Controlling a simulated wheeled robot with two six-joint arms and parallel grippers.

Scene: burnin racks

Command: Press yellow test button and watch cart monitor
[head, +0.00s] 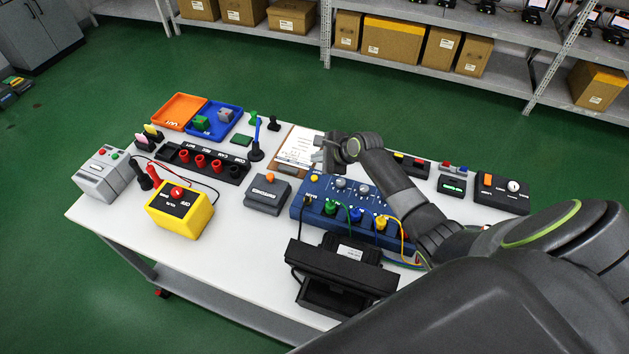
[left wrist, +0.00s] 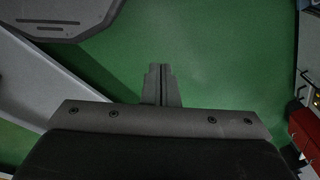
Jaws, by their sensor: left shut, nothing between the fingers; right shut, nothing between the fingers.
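A small yellow button (head: 314,178) sits at the back left corner of the blue panel (head: 297,207), which carries knobs and several plugged leads. My right gripper (head: 320,152) is shut and empty, just behind the yellow button as seen in the head view and apart from it in the picture; its height above the table is hard to tell. A black monitor (head: 342,262) stands at the front of the table with its back or top toward the head camera, so its screen is hidden. My left gripper (left wrist: 161,84) is shut and empty in the left wrist view, above green floor.
A yellow box with a red button (head: 198,222), a grey box with an orange button (head: 268,192) and a black socket strip (head: 230,172) stand left of the panel. A clipboard (head: 292,158) lies behind. My right arm covers the table's right front.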

